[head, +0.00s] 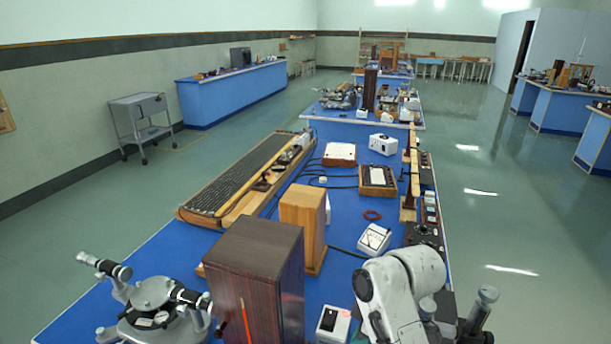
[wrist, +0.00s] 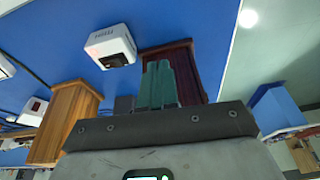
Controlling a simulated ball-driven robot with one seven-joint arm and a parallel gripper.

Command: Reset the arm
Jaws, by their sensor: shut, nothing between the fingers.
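My white arm (head: 395,285) is bent at the bottom right of the head view, over the near end of the blue bench (head: 345,230). My gripper's fingertips are not made out in that view. In the wrist view my gripper (wrist: 159,82) shows its teal fingers side by side, shut and empty. Behind them are a dark wooden box (wrist: 182,58) and a white device with a dark front (wrist: 110,46). A light wooden box (wrist: 68,115) is at the left. I cannot judge the gap to them.
On the bench, a dark wooden box (head: 256,280), a lighter wooden box (head: 302,225) and a white meter (head: 374,239) stand near my arm. A metal spectrometer (head: 155,308) is at the near left. Open floor (head: 520,240) lies to the right.

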